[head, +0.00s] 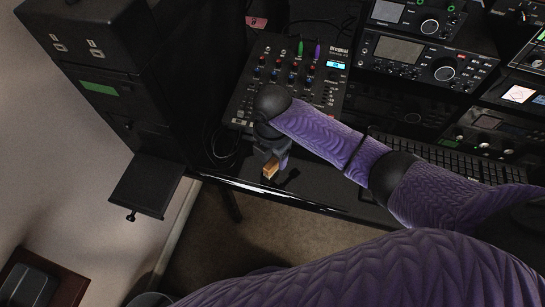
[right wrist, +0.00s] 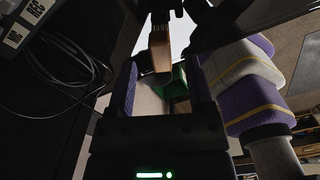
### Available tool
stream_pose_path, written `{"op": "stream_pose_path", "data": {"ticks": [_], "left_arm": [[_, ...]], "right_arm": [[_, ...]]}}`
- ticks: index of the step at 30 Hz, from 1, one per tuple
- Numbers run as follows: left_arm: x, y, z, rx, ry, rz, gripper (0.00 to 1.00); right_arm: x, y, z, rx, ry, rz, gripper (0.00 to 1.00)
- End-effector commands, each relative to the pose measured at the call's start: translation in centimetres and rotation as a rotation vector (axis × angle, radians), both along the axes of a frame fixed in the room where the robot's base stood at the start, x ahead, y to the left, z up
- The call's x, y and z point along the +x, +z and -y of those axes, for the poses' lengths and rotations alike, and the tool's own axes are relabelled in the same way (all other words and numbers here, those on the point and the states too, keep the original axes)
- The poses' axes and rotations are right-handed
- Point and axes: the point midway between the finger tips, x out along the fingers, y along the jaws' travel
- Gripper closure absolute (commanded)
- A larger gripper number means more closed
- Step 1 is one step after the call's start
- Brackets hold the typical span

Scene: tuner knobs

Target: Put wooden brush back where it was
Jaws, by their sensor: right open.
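The wooden brush (head: 270,169) shows as a small light-brown block near the desk's front edge, at my right gripper (head: 275,161). In the right wrist view the brush (right wrist: 160,46) is in line with the gap between the two fingers of my right gripper (right wrist: 163,75), near their tips. The fingers stand wide apart, and I see no finger pressed on the wood. My left gripper is not in view.
A mixer with colored knobs (head: 293,75) lies behind my right gripper. Radio units (head: 430,58) and a keyboard (head: 455,160) are to the right. A black drawer cabinet (head: 100,88) stands at left. Loose cables (right wrist: 62,78) show in the right wrist view.

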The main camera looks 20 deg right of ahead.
Motion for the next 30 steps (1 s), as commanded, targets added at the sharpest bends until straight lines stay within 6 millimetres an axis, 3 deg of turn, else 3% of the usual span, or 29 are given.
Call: {"op": "stream_pose_path", "data": {"ticks": [1, 3, 6, 11, 25, 28, 30], "left_arm": [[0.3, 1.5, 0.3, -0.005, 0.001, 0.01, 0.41], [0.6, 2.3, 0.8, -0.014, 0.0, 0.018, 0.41], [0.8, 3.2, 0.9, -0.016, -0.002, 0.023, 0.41], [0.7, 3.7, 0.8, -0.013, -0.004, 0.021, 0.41], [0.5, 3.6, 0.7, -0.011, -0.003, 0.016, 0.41], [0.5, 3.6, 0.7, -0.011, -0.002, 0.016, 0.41], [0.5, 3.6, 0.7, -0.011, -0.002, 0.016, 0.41]], "right_arm": [[0.1, 2.4, 0.0, 0.0, 0.0, 0.007, 0.33], [0.1, 4.4, 0.0, 0.001, 0.001, 0.007, 0.33], [0.1, 6.7, 0.0, 0.001, 0.0, 0.005, 0.33], [0.0, 8.5, 0.0, 0.001, 0.0, 0.001, 0.33], [0.0, 8.5, -0.1, 0.003, -0.006, -0.001, 0.33], [-1.0, 6.8, -0.7, 0.042, -0.123, 0.005, 0.33], [-2.2, 4.7, -1.4, 0.092, -0.298, 0.011, 0.33]]}}
